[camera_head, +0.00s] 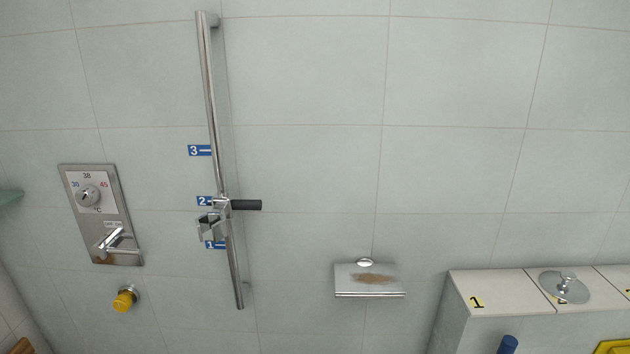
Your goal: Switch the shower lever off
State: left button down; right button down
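The shower control plate (103,215) is a metal panel on the tiled wall at the left. Its upper part has a round temperature knob (88,195) on a dial marked 30, 38 and 45 °C. Below the dial, the chrome shower lever (116,239) sticks out from the plate. The markings by the lever are too small to read, so I cannot tell its setting. Neither of my grippers is in view.
A vertical chrome rail (210,110) with a black-handled slider (246,205) stands right of the plate. A yellow-capped fitting (125,298) sits below it. A metal holder (368,279) is on the wall, and a tiled ledge (500,289) is at the right.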

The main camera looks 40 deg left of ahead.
aim_at(105, 245)
jog(key=u, duration=2.5)
jog(key=i+j, duration=0.05)
